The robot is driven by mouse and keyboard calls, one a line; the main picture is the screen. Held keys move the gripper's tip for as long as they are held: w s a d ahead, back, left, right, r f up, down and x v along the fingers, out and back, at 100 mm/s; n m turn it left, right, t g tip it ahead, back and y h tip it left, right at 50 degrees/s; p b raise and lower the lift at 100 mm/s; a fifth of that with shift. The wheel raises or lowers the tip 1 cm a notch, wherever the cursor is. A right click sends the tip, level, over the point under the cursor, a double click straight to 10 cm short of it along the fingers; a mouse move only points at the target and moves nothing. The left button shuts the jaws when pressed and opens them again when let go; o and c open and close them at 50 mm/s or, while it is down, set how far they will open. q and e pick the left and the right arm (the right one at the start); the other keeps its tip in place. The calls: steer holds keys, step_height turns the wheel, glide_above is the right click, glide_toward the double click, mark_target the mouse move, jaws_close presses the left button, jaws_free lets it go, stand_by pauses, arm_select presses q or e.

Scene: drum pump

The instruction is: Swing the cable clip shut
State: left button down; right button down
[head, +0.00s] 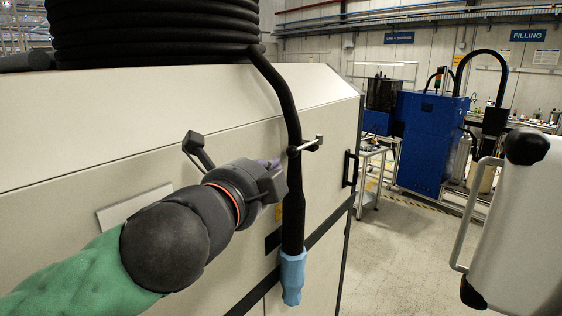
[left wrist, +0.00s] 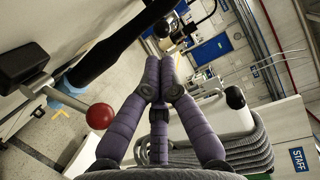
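In the head view the black cable (head: 288,195) hangs down the cabinet's front from the coil, ending in a blue sleeve (head: 292,277). A metal clip bar (head: 308,146) with a dark end crosses the cable partway down. My left gripper (head: 268,164) is left of the cable, its purple fingers mostly hidden by the wrist. A dark block with a thin rod (head: 195,144) shows behind it. In the left wrist view a dark block (left wrist: 28,60) carries a metal rod with a red ball (left wrist: 100,116), left of my gripper (left wrist: 161,70). The fingertips are together, with nothing visible between them. The right gripper is out of view.
The beige cabinet (head: 80,105) fills the left, with a thick cable coil (head: 155,30) on top. A black handle (head: 350,169) is right of the cable. A white body with a rail (head: 525,225) stands at right. Open floor (head: 400,260) lies between, before a blue machine (head: 427,140).

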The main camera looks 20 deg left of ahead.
arm_select(q)
steer(key=shift+s+a+r, duration=0.1)
steer(key=shift+s, duration=1.2)
steer(key=shift+s+a+r, duration=0.1)
steer(key=shift+s, duration=1.15)
steer(key=shift+f, duration=0.1)
